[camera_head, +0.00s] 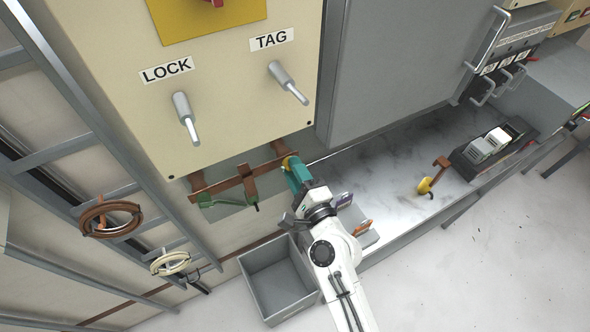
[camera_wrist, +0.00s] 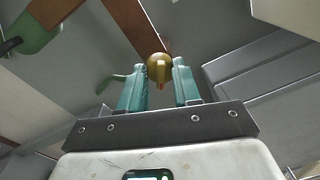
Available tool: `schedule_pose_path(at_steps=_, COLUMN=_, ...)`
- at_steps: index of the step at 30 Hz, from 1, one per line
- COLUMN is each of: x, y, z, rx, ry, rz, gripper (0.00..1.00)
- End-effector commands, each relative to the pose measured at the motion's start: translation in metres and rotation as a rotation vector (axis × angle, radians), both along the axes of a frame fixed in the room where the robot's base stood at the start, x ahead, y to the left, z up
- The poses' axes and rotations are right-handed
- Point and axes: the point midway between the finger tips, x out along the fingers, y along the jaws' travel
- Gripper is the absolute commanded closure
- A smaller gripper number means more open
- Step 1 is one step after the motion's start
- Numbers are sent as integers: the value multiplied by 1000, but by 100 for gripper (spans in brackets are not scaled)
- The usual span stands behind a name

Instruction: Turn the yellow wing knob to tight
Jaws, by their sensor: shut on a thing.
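The yellow wing knob (camera_wrist: 159,67) shows in the wrist view between the tips of my gripper's two teal fingers (camera_wrist: 160,82). My gripper is shut on it. In the head view my gripper (camera_head: 295,172) reaches to the right end of a copper bar (camera_head: 231,181) below the cream cabinet. Only a small bit of yellow, the knob (camera_head: 287,161), shows there past the fingers. The knob's far side and any marking of tightness are hidden.
A green-handled clamp (camera_head: 206,202) sits by the bar's left end. LOCK (camera_head: 185,118) and TAG (camera_head: 287,82) pegs stick out above. A grey bin (camera_head: 252,257) stands below. A yellow-handled piece (camera_head: 425,186) and a dark tray (camera_head: 463,160) rest on the marbled bench (camera_head: 385,165).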

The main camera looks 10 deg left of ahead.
Motion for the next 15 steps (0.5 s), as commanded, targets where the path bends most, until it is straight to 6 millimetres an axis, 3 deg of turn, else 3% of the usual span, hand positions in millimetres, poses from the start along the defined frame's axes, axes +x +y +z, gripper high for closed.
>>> schedule_pose_path(at_steps=9, x=0, y=-1, z=-1, rx=2, ry=4, rz=-1, gripper=98)
schedule_pose_path(at_steps=10, x=0, y=-1, z=-2, rx=2, ry=4, rz=-1, gripper=66)
schedule_pose_path(at_steps=15, x=0, y=-1, z=-1, rx=2, ry=3, rz=-1, gripper=50)
